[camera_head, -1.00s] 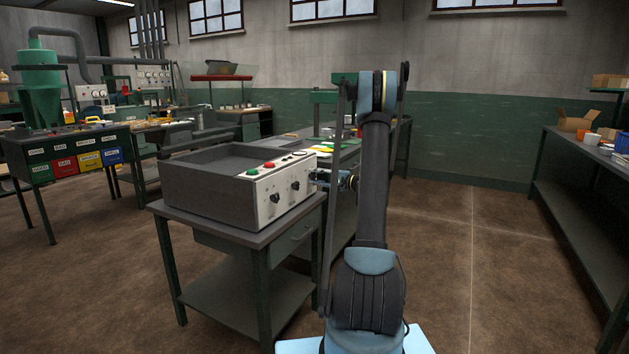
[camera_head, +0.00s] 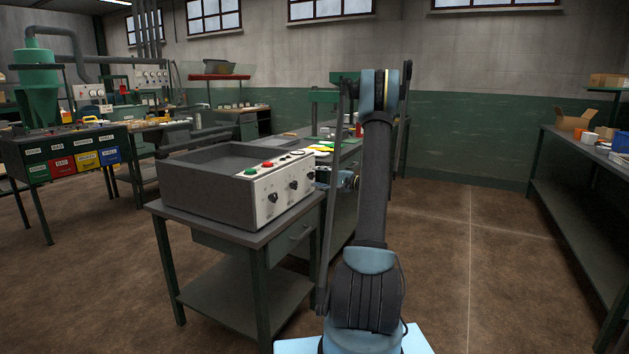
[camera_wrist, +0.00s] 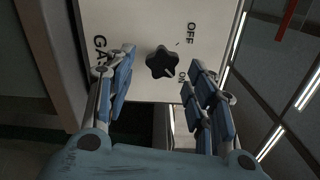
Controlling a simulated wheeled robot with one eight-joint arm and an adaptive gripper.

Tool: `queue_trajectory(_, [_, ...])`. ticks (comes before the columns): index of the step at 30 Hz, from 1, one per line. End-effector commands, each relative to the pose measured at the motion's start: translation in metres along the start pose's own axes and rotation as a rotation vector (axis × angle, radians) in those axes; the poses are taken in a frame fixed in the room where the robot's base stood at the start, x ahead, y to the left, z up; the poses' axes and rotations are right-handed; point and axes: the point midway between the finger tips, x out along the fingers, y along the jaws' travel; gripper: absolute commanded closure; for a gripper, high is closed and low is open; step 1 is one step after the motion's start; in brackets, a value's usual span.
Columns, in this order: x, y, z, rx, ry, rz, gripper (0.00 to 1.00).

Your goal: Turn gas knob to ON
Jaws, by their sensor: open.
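The gas knob (camera_wrist: 163,62) is a dark lobed knob on a pale panel (camera_wrist: 120,18) in the wrist view. "GAS" is printed to its left, "OFF" at its upper right and "ON" at its lower right. A light pointer mark on the knob faces down and right, close to "ON". My gripper (camera_wrist: 161,78) is open, with blue-padded fingers on either side of the knob; I cannot tell if either touches it.
The box stands on a dark metal table (camera_head: 240,240) with a drawer. A green button (camera_head: 250,172) and a red button (camera_head: 267,164) are on its top edge. A long bench (camera_head: 590,170) runs along the right, with open floor (camera_head: 470,250) between.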

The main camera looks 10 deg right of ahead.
Motion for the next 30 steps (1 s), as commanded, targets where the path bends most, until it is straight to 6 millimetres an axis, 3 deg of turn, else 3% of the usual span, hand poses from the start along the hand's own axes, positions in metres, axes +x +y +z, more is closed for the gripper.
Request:
queue_trajectory(6, [-0.045,0.001,-0.002,0.000,0.004,0.000,0.50])
queue_trajectory(13, [-0.080,0.001,-0.002,0.001,0.003,0.001,0.50])
queue_trajectory(19, [-0.093,0.001,-0.002,0.001,0.002,0.001,0.50])
queue_trajectory(30, [-0.094,0.001,-0.001,0.000,0.001,0.003,0.50])
